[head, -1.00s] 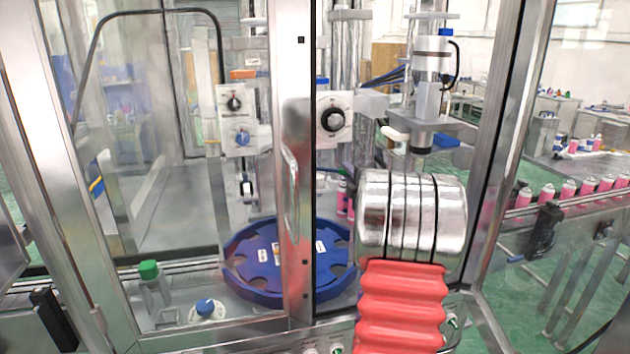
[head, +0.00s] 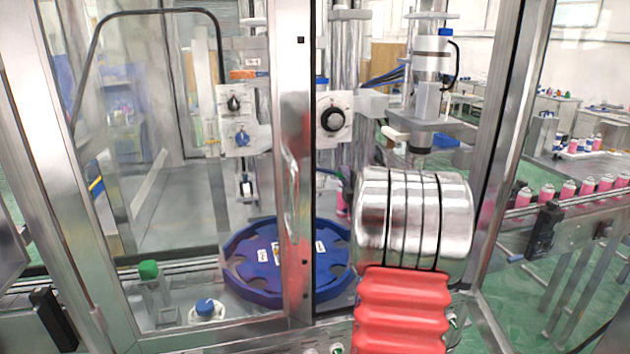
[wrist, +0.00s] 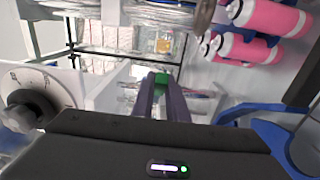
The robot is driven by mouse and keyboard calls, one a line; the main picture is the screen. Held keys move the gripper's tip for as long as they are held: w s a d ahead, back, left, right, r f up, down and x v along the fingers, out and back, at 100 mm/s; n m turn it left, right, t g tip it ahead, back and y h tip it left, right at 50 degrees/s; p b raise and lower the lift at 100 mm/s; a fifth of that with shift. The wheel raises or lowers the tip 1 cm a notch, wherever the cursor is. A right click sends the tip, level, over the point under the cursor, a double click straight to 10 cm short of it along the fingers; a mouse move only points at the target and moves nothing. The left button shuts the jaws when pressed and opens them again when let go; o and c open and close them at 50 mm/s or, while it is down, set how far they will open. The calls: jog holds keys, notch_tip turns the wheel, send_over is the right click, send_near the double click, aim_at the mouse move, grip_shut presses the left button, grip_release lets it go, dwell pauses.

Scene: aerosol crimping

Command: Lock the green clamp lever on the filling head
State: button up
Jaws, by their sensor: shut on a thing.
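In the wrist view the two dark fingers of my gripper (wrist: 161,94) reach forward and are closed on a small green piece, the green clamp lever (wrist: 160,79). Only a small part of the lever shows between the fingertips; its angle and its pivot cannot be made out. In the head view my silver and red arm hides the gripper and the lever. A filling head (head: 433,70) with a blue cap stands upright behind my arm in the head view.
A white panel with a black knob (head: 333,119) is left of the filling head. A blue round plate (head: 250,285) lies below, behind the door frame (head: 297,160). Pink cans (wrist: 235,48) are close on the right in the wrist view. A conveyor with more cans (head: 568,190) runs at right.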

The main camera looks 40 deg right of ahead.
jog(key=shift+s+a+f, duration=0.1)
jog(key=shift+s+a, duration=0.05)
jog(key=shift+a, duration=0.9)
jog(key=shift+a, duration=0.1)
jog(key=shift+a, duration=1.25)
jog(key=shift+a, duration=0.1)
jog(key=shift+w+a, duration=0.3)
jog(key=shift+a, duration=0.3)
jog(key=shift+w+a, duration=0.25)
jog(key=shift+a, duration=0.35)
